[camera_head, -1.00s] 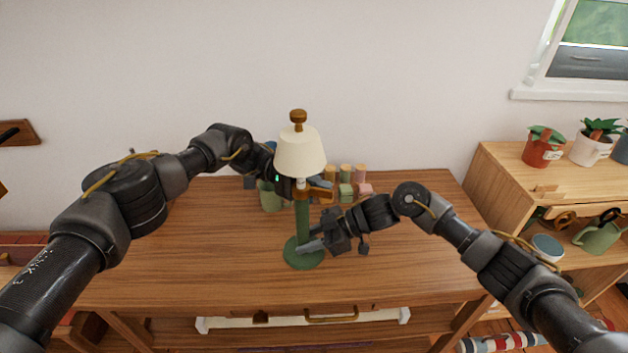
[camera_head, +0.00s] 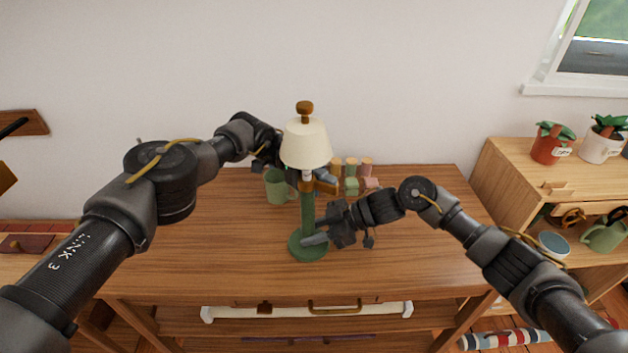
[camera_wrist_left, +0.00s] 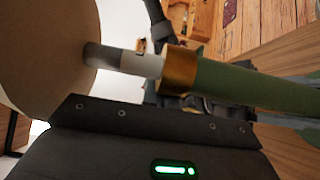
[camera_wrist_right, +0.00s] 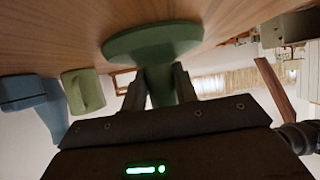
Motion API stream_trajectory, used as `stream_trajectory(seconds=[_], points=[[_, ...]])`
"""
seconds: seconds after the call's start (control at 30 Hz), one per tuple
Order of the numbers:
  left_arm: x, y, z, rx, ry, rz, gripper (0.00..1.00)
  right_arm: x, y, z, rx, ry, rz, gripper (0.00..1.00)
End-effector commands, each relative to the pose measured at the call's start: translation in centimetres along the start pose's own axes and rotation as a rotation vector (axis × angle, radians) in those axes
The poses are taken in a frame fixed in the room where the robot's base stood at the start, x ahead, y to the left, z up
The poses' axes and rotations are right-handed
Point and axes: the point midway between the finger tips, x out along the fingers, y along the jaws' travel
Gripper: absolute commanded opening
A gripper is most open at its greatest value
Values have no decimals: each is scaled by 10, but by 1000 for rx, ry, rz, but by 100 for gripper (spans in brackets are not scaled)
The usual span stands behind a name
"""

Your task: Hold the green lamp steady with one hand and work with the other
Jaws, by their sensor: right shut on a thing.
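The green lamp (camera_head: 307,212) stands upright on the wooden table, with a cream shade (camera_head: 306,144), a brown knob on top and a round green base. My right gripper (camera_head: 318,237) is shut on the green stem just above the base; the right wrist view shows its fingers on both sides of the stem (camera_wrist_right: 160,88). My left gripper (camera_head: 298,178) is at the upper stem, just under the shade. In the left wrist view the stem (camera_wrist_left: 235,83) and brass collar (camera_wrist_left: 180,70) cross in front of it and hide its fingertips, so its grip cannot be told.
A green mug (camera_head: 278,187) stands left of the lamp, close to my left gripper. Several small coloured blocks (camera_head: 351,185) stand behind it to the right. A shelf (camera_head: 515,175) with potted plants is at the right. The table's front and left are clear.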

Motion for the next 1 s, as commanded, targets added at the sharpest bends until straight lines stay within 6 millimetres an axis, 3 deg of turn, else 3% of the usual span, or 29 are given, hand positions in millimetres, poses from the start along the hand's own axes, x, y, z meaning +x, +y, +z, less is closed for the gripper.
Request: stream_trajectory(seconds=[0.03, 0.33, 1.0], points=[[-1, -1, 0, 0, 0, 1, 0, 2, -4, 15, 17, -28, -6, 16], [-3, -1, -1, 0, 51, 9, 0, 2, -4, 15, 16, -28, -6, 16], [-14, -5, -4, -2, 409, -1, 0, 2, -4, 16, 17, -28, -6, 16]])
